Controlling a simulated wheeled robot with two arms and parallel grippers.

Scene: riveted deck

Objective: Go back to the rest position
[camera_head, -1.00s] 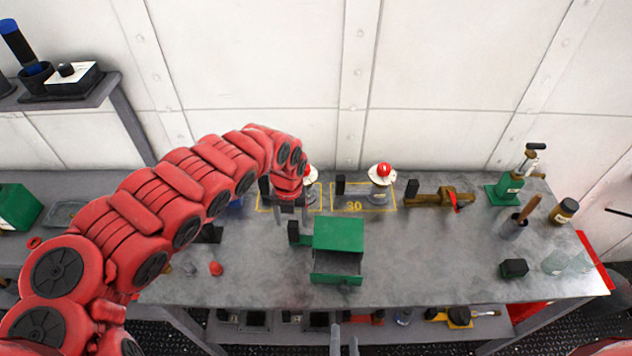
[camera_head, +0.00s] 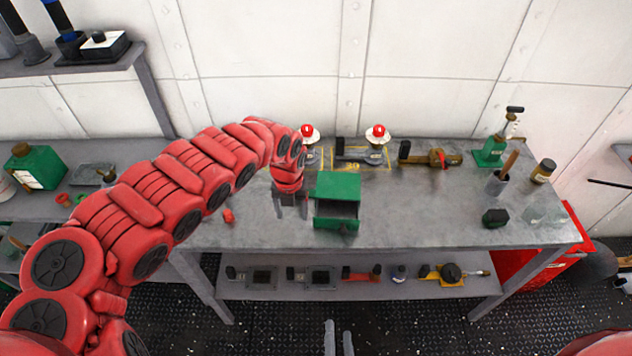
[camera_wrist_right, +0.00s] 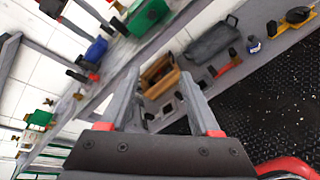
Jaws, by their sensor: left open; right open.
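My red left arm comes in from the left in the head view. Its left gripper (camera_head: 291,205) points down, open, just left of the green box (camera_head: 338,192) on the grey workbench (camera_head: 420,222). No held object shows between its fingers. My right gripper (camera_head: 339,338) shows only as two grey fingertips at the bottom edge of the head view, in front of the bench. In the right wrist view its two fingers (camera_wrist_right: 165,105) stand apart, with nothing gripped between them.
A green-based tool (camera_head: 491,152) and a brown-handled brush cup (camera_head: 499,182) are at the right. The lower shelf (camera_head: 350,291) holds several tools. The dark floor in front is clear.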

